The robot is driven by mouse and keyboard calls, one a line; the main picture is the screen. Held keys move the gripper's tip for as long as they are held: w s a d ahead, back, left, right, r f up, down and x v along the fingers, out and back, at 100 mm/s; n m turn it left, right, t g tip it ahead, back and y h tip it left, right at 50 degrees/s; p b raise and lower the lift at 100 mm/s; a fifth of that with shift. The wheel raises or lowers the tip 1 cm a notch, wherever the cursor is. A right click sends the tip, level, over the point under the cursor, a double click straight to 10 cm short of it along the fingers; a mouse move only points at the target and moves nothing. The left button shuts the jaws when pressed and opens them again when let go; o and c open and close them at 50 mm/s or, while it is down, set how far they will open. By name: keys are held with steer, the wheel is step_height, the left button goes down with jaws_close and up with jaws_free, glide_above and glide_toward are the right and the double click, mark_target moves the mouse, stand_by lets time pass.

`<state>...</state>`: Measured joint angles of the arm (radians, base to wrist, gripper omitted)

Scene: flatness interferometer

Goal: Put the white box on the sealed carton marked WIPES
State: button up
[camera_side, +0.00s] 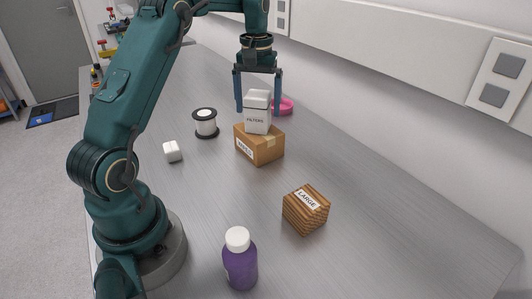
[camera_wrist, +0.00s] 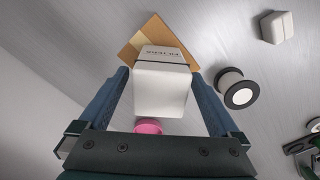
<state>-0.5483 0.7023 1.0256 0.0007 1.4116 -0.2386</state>
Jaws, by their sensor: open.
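The white box (camera_side: 257,120), with a dark line across it and a label that seems to read FILTERS, stands upright on a brown cardboard carton (camera_side: 268,150). The carton has tape on top and a white label on its side, too small to read surely. In the wrist view the white box (camera_wrist: 160,92) lies between my fingers, with the carton (camera_wrist: 150,35) beneath and beyond it. My gripper (camera_side: 259,106) is open, its fingers down on either side of the box's upper part. In the wrist view my gripper (camera_wrist: 160,73) shows gaps beside the box.
A white spool with black ends (camera_side: 205,123) and a small white block (camera_side: 172,151) stand to the left. A pink ring-like item (camera_side: 285,106) is behind the carton. A wooden block marked LARGE (camera_side: 306,210) and a purple bottle (camera_side: 239,260) stand nearer. Right-hand bench is clear.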

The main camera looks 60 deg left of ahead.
steer(key=shift+r, duration=2.3)
